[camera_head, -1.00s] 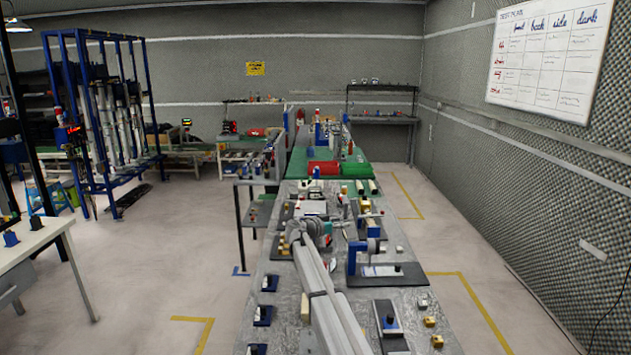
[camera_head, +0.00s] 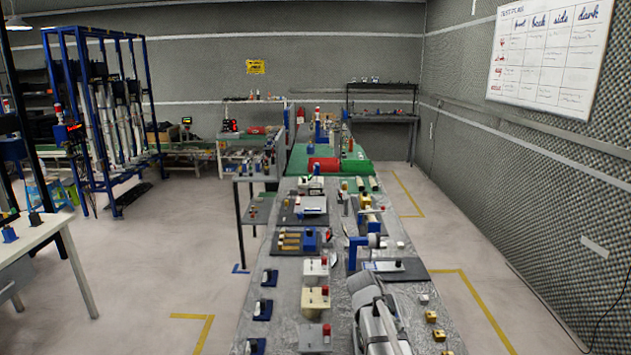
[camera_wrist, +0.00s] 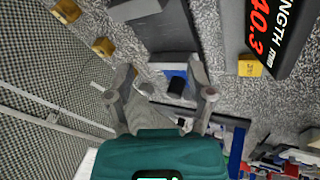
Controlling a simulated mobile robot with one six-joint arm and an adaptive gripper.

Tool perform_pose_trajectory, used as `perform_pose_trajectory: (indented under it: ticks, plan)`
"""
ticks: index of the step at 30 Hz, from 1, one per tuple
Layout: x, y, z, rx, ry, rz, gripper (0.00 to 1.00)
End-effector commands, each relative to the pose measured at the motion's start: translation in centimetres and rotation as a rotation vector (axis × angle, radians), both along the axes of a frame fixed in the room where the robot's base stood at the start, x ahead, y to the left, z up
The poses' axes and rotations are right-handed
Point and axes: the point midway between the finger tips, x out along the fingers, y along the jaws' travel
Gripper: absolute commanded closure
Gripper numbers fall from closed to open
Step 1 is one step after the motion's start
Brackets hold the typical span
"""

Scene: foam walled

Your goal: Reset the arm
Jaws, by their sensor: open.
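My gripper (camera_wrist: 162,88) shows in the wrist view with its two grey fingers spread apart and nothing between them. Its dark teal body fills the bottom middle of that view. Behind the fingers lies a blue and black part on a light block. In the head view my grey arm (camera_head: 375,320) is folded back low over the near right part of the long bench (camera_head: 275,300). I cannot make out the fingers in the head view.
The bench holds several small fixtures and blocks, including a blue clamp stand (camera_head: 354,252) and a white block with a red knob (camera_head: 315,268). A black display with red digits (camera_wrist: 275,30) is close in the wrist view. Open floor (camera_head: 150,270) lies left of the bench.

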Motion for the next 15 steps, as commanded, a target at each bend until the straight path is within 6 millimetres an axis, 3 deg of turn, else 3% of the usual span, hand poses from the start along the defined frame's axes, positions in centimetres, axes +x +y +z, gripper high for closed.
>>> perform_pose_trajectory:
  ticks: [1,6,10,15]
  plan:
    - [-3.3,0.0,-0.8,0.051,0.041,0.034,0.31]
    - [-10.0,1.0,-2.4,0.225,0.150,0.172,0.31]
    - [-13.8,2.0,-3.1,0.334,0.198,0.267,0.31]
    - [-16.4,3.1,-3.3,0.418,0.224,0.347,0.31]
